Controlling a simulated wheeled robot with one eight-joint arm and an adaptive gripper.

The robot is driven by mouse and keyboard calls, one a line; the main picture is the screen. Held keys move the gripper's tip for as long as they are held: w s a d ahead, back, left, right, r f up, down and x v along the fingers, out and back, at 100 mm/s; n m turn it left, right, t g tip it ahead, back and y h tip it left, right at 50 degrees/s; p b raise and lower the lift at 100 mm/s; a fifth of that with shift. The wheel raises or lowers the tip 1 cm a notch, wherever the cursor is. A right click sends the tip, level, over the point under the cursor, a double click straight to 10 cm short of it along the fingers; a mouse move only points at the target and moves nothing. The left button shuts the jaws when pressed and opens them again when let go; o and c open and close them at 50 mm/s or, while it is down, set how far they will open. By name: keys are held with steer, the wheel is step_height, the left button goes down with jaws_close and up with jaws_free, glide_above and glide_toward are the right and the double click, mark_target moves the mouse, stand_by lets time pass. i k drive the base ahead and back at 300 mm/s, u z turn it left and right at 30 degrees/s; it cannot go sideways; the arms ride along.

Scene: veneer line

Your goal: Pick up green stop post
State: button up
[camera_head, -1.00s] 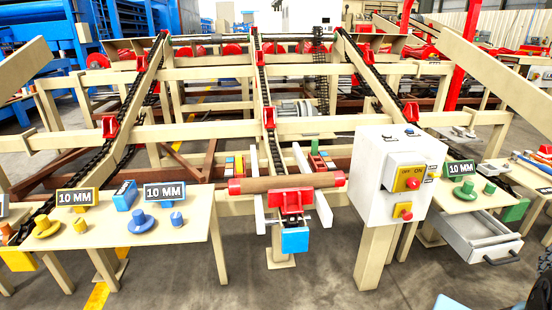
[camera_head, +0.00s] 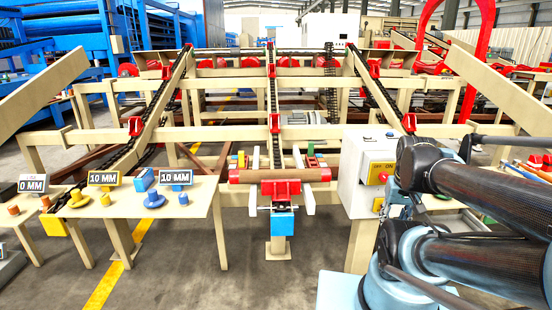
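The green stop post does not show in the current view. My arm's dark links and pale blue joints fill the right side and cover most of the right-hand table, where green pieces showed a second ago. My gripper cannot be made out in this view. Similar stop posts stand on the left table: a blue flanged one (camera_head: 154,200) and a yellow flanged one (camera_head: 77,199).
The left table (camera_head: 195,208) carries "10 MM" signs (camera_head: 103,178). A wooden roller (camera_head: 279,175) lies across the conveyor's front end. A white control box (camera_head: 362,170) stands just left of my arm. The grey floor (camera_head: 190,270) in front is open.

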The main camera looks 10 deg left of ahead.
mark_target(309, 154)
steer(key=u, duration=0.55)
steer(key=i, duration=1)
steer(key=z, duration=0.05)
